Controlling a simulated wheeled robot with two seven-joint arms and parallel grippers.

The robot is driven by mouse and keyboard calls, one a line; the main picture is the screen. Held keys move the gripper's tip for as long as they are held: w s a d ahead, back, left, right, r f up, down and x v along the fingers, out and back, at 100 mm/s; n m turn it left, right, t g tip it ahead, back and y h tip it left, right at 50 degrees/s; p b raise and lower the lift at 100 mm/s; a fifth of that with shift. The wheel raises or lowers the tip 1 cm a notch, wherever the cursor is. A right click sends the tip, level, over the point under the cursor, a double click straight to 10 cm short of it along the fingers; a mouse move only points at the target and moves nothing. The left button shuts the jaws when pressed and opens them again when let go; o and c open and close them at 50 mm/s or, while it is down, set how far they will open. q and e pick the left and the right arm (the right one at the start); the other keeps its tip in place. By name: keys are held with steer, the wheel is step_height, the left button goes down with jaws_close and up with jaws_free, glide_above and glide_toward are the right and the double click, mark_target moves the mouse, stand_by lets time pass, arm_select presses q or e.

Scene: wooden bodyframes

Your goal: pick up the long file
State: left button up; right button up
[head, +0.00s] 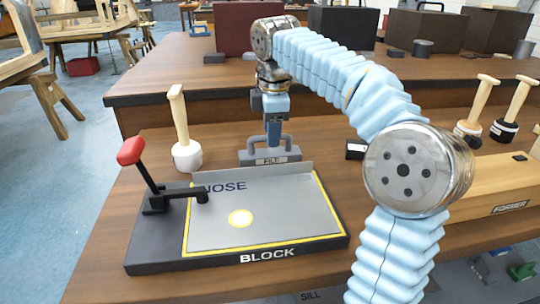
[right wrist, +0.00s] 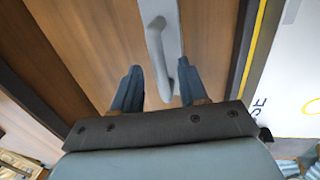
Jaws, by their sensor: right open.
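The long file (head: 270,157) is a grey bar with a raised handle and a label on its front. It lies on the wooden table just behind the block board. My right gripper (head: 274,132) points down at the file's handle. In the right wrist view, the grey file (right wrist: 160,13) runs in from the top edge, and its handle lies between the two blue fingers of my open right gripper (right wrist: 157,76). I cannot tell whether a finger touches the handle. My left gripper is not in view.
The block board (head: 215,255) with a red-knobbed clamp (head: 131,151) and a grey plate (head: 270,205) is in front of the file. A white-based mallet (head: 187,155) stands to the left. A wooden former (head: 490,195) is at right.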

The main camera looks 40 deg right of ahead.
steer(key=f, duration=0.2)
steer(key=shift+w+d+f, duration=0.2)
steer(key=shift+f, duration=0.15)
jaws_close()
steer(key=shift+r, duration=0.1)
steer(key=shift+r, duration=0.25)
step_height(320, 180, up, 2)
steer(key=shift+r+p, duration=0.25)
steer(key=shift+p, duration=0.1)
steer(key=s+a+r, duration=0.2)
steer(key=s+r, duration=0.8)
steer(key=s, duration=0.4)
